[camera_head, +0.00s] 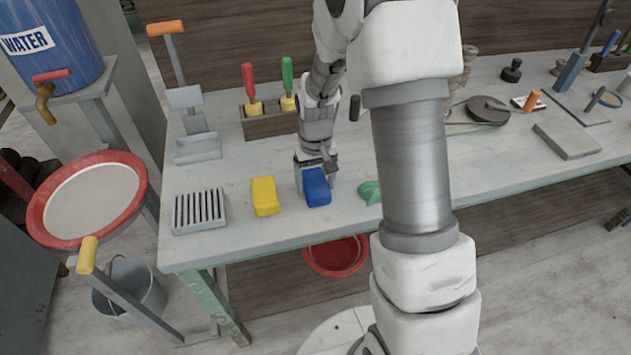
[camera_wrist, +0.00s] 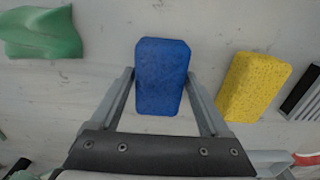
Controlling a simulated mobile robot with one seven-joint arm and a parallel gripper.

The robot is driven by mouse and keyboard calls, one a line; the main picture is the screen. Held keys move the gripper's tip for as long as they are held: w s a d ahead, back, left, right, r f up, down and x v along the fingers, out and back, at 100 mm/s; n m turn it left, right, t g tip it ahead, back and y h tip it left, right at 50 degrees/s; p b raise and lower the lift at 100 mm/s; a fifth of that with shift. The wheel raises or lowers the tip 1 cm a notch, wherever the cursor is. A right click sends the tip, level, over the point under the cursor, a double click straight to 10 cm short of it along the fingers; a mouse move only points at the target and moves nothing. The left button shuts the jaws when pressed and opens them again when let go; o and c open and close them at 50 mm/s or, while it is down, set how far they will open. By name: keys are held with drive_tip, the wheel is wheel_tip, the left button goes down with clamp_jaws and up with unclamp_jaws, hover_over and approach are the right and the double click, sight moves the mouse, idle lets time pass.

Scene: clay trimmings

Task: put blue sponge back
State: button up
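The blue sponge (camera_head: 317,188) is at the front part of the grey table (camera_head: 232,232), between a yellow sponge (camera_head: 265,196) and a green lump (camera_head: 369,192). My gripper (camera_head: 315,178) points down at the blue sponge. In the wrist view, my gripper (camera_wrist: 161,75) has one finger on each side of the blue sponge (camera_wrist: 161,80). A thin gap shows beside the sponge at the fingertips, so the gripper looks open around it. The sponge's underside is hidden. The yellow sponge (camera_wrist: 254,87) lies to the right in the wrist view, apart from the fingers.
A slatted grey rack (camera_head: 199,211) stands left of the yellow sponge. A wooden holder (camera_head: 270,124) with red- and green-handled tools is behind, beside a grey dustpan-like tray (camera_head: 198,148). A grey slab (camera_head: 567,140) lies at right. My arm hides part of the table.

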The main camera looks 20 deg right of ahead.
sight(316, 182)
drive_tip(key=shift+o, duration=1.1)
drive_tip(key=shift+r, duration=0.1)
drive_tip(key=s+r+t+p, duration=0.1)
drive_tip(key=s+r, duration=0.2)
drive_tip(key=r, duration=0.8)
drive_tip(key=s+r+t+p, duration=0.1)
drive_tip(key=s+r, duration=0.3)
drive_tip(key=r, duration=0.7)
drive_tip(key=s+r+t, duration=0.3)
drive_tip(key=s+r, duration=0.2)
drive_tip(key=s, duration=0.8)
drive_tip(key=shift+s+t, duration=0.15)
drive_tip(key=shift+t, duration=0.15)
drive_tip(key=shift+r, duration=0.1)
drive_tip(key=shift+r, duration=0.15)
